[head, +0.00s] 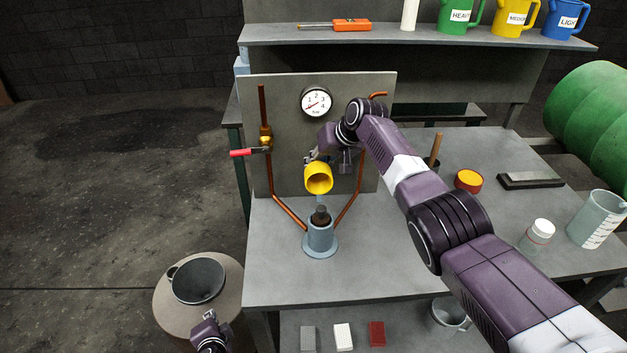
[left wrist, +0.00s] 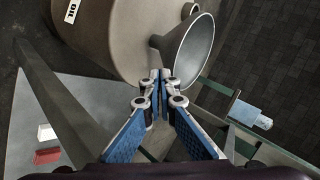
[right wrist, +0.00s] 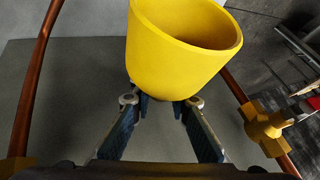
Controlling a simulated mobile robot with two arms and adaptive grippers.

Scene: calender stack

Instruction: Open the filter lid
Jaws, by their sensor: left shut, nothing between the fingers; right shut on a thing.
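The yellow cup-shaped lid (head: 318,179) hangs in the air above the grey filter base (head: 320,238), apart from it, its hollow mouth facing the head camera. A dark filter element (head: 320,215) stands up out of the open base. My right gripper (head: 314,157) is shut on the yellow lid. In the right wrist view the lid (right wrist: 178,50) covers the fingertips. My left gripper (head: 210,316) is shut and empty, low at the left of the bench. In the left wrist view its fingertips (left wrist: 161,74) meet in front of the funnel.
A grey funnel (head: 199,279) sits on a tan drum (head: 172,325) left of the bench. A panel with a gauge (head: 316,102), copper pipes and a red-handled valve (head: 243,153) stands behind the base. A beaker (head: 597,220) and jar stand at right. The bench front is clear.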

